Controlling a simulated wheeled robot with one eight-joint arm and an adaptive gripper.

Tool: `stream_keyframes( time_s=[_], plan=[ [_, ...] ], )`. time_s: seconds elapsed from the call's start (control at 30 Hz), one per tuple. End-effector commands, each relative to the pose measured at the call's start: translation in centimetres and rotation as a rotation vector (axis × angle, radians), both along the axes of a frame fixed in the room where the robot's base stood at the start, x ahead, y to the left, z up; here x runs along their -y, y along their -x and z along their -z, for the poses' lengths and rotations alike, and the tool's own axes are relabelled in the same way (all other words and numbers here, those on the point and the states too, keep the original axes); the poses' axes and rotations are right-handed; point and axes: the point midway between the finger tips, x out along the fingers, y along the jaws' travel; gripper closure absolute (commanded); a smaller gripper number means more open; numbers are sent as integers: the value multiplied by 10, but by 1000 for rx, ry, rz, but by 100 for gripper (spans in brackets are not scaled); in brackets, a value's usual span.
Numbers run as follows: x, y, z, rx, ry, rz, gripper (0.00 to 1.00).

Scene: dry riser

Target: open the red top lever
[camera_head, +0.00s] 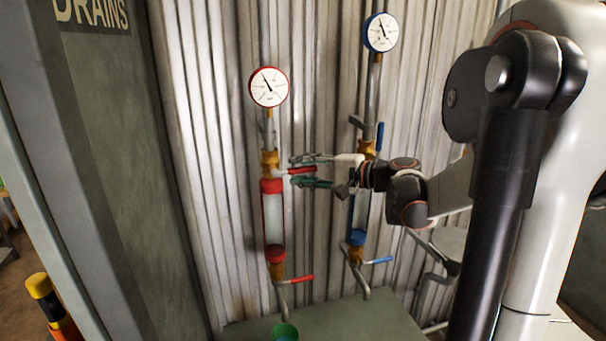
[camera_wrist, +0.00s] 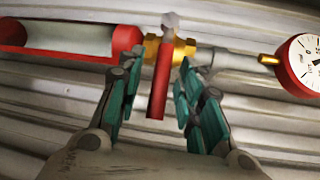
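The red top lever (camera_head: 300,170) sticks out to the right from the brass valve (camera_head: 269,163) at the top of the red sight-glass pipe. In the wrist view the red lever (camera_wrist: 160,82) hangs from the brass fitting (camera_wrist: 168,50) between the two teal fingers. My gripper (camera_head: 310,170) comes in from the right with one finger above the lever and one below. My gripper (camera_wrist: 151,95) is open in the wrist view, with a gap visible between each finger and the lever. The fingertips are close to the brass valve.
A red-rimmed gauge (camera_head: 269,87) is above the valve. A red bottom lever (camera_head: 297,279) is below. The blue pipe with its gauge (camera_head: 380,32) and blue bottom lever (camera_head: 377,261) stands to the right, close to my arm. A green-rimmed cup (camera_head: 284,332) is at the bottom.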

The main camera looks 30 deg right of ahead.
Motion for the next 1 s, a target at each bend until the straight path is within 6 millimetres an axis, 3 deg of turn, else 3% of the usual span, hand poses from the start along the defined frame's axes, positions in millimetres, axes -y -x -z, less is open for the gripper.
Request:
stream_keyframes(
  time_s=[0.3,0.43,0.47,1.0],
  plan=[
    [-1,-2,0,0,0,0,68],
    [-1,-2,0,0,0,0,98],
    [-1,-2,0,0,0,0,100],
    [-2,-1,-11,-27,92,-2,100]
  ],
)
